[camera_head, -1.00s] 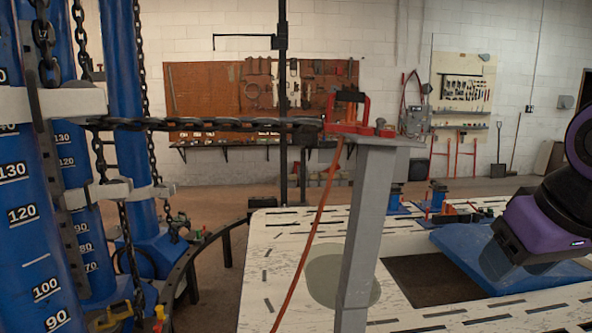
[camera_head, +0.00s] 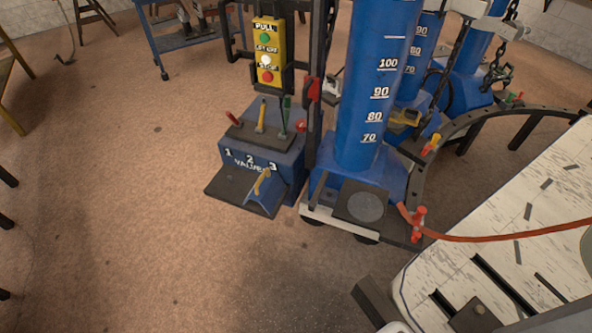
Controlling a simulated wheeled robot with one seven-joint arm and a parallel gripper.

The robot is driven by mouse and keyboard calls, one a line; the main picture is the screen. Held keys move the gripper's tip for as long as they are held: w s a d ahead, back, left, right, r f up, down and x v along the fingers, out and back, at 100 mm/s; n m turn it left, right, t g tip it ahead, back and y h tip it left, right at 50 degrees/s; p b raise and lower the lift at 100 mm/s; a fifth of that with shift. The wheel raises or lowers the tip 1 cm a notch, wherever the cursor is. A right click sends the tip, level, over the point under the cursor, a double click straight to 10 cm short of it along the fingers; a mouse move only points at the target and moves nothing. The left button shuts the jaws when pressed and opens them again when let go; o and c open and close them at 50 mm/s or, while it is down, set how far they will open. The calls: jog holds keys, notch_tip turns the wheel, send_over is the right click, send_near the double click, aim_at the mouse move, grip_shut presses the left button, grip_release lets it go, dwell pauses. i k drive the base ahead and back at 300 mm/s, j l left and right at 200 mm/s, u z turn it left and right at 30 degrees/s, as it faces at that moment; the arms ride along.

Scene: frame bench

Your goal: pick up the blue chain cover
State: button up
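I cannot make out a separate blue chain cover in this view. The blue parts that show are a tall tower (camera_head: 373,95) with white numbers, more blue towers (camera_head: 468,52) behind it, and a blue valve box (camera_head: 262,155) on the floor to its left. Dark chains (camera_head: 447,85) hang beside the rear towers. My gripper is not in view, so its state does not show.
A yellow button panel (camera_head: 268,52) stands above the valve box. A white slotted bench (camera_head: 540,215) fills the lower right. A red hose (camera_head: 500,238) crosses to it from the front tower's base. Open brown floor (camera_head: 130,210) lies at left.

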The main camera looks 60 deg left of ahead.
aim_at(268, 190)
jog(key=u, duration=2.25)
jog(key=i+j+z, duration=0.45)
jog(key=j+z, duration=0.2)
jog(key=j, duration=0.2)
